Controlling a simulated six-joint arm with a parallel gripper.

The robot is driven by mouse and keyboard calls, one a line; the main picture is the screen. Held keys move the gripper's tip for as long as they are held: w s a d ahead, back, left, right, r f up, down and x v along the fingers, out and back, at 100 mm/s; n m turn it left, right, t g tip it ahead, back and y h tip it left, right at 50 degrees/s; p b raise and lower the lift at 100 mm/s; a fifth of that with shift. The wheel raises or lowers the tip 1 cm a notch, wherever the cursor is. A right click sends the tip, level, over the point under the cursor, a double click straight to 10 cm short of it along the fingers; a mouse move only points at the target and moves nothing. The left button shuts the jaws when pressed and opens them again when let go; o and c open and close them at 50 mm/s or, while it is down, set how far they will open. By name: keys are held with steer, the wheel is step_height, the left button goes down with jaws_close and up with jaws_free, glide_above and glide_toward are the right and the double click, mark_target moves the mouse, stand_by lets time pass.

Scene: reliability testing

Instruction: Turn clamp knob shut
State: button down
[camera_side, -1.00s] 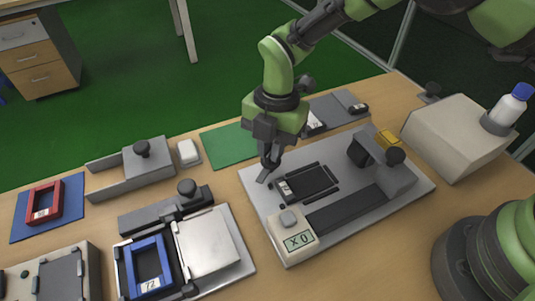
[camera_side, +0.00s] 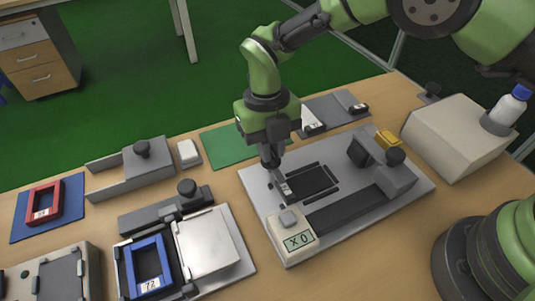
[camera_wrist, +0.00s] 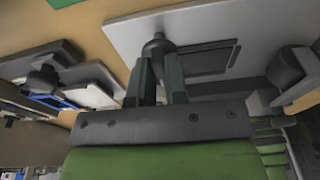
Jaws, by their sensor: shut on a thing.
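A grey test plate (camera_side: 258,178) lies on the table in the side view, with a flat dark framed part (camera_side: 313,181) and a small white label on it. My gripper (camera_side: 281,186) points down at the left edge of this part. In the wrist view my gripper (camera_wrist: 158,62) has its two dark fingers on either side of a dark round knob (camera_wrist: 157,44) and is shut on it. The fingers hide most of this knob in the side view.
A display box (camera_side: 298,240) reading "X 0" stands at the plate's front corner. A blue frame (camera_side: 134,272) sits in an open fixture to the left; a red frame (camera_side: 57,203) lies farther left. A beige box (camera_side: 445,130) with a bottle (camera_side: 512,102) stands right.

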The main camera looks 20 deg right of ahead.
steer(key=c, duration=1.3)
jaws_free()
steer(key=shift+r, duration=2.25)
steer(key=s+d+r+m+t+y, duration=0.1)
steer(key=s+d+r+m+t, duration=0.1)
steer(key=d+r+m, duration=0.5)
steer(key=s+d+r+m+t+y, duration=0.1)
steer(key=s+d+r+m+t, duration=0.15)
steer(key=r+m, duration=0.8)
steer(key=s+d+r+m+t, duration=0.2)
steer(key=s+d+m, duration=0.2)
steer(key=s+m, duration=0.3)
steer(key=s+d+r+m+t, duration=0.2)
steer(key=s+d+m, duration=0.3)
steer(key=m, duration=1)
steer(key=s, duration=0.2)
steer(key=shift+s+d, duration=0.2)
steer(key=shift+s, duration=0.2)
